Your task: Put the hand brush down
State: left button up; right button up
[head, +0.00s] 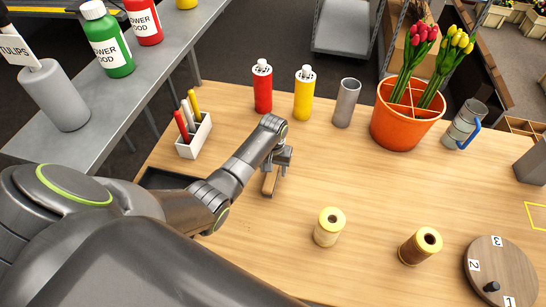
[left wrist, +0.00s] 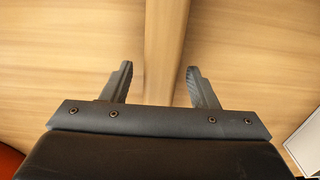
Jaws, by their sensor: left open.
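My left gripper (head: 278,164) is over the wooden table, with its fingers pointing down. A brown wooden piece, seemingly the hand brush (head: 268,184), is at its fingers and looks to rest on the table. In the left wrist view, the long wooden handle (left wrist: 165,50) runs between the two open fingers (left wrist: 160,84), with a gap on each side. I see no bristles; the lower part of the brush is hidden. My right gripper is not in view.
A white holder (head: 194,137) with markers stands left of the gripper. Red (head: 262,88) and yellow (head: 303,95) bottles, a grey cylinder (head: 346,103) and an orange tulip bucket (head: 403,125) stand behind. Two spools (head: 329,227) (head: 420,246) stand in front. The table's middle is clear.

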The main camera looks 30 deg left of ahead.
pick_arm(q)
notch_tip(320, 180, up, 11)
jog(key=shift+r, duration=0.15)
dwell(0.7)
